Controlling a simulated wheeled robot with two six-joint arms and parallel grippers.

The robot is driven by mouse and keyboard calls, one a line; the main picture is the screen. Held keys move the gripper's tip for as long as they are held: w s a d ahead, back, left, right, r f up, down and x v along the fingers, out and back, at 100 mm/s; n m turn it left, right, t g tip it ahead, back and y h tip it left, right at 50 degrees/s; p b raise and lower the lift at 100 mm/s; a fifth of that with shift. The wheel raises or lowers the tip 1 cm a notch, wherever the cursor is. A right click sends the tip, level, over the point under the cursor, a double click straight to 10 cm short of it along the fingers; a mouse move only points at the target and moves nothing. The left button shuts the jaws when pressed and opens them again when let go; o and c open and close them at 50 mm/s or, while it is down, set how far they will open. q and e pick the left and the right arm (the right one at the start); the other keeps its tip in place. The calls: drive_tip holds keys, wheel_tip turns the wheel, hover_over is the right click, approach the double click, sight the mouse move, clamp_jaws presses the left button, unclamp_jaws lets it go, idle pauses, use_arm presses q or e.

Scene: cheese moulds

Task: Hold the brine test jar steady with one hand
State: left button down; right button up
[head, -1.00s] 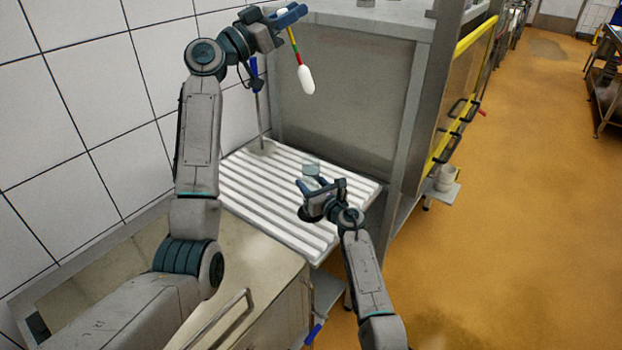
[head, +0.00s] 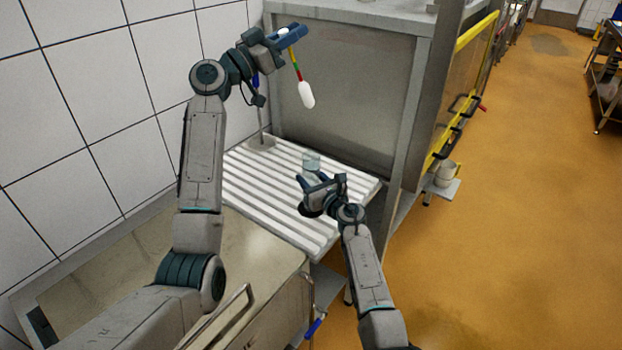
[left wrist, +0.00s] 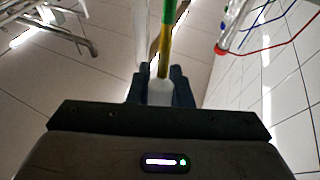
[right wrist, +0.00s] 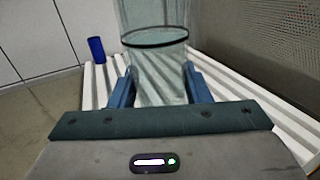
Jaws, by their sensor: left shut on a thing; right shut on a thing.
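The brine test jar (head: 311,160) is a clear, upright cylinder over the white ribbed board. My right gripper (head: 319,182) is shut on it from the near side. In the right wrist view the jar (right wrist: 160,75), with a dark ring round it, is between the blue fingers (right wrist: 160,88); its base is hidden. My left gripper (head: 291,36) is raised and shut on a hydrometer (head: 307,95) with a red, yellow and green stem. Its white bulb hangs down, slightly tilted, above the jar in the picture and apart from it. The stem (left wrist: 165,45) also shows in the left wrist view.
The ribbed board (head: 245,185) lies between a tiled wall (head: 90,110) and a grey metal panel (head: 340,90). A thin rod stand (head: 262,142) stands at its back left. A steel counter (head: 110,265) is nearer.

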use_arm(q)
wheel_tip(320, 180, down, 8)
idle(1.0)
drive_tip(key=c, duration=1.2)
unclamp_jaws()
drive_tip(key=shift+c, duration=0.2)
drive_tip(key=v, duration=1.2)
use_arm(e)
drive_tip(key=o, duration=1.4)
drive_tip(key=shift+c, duration=0.2)
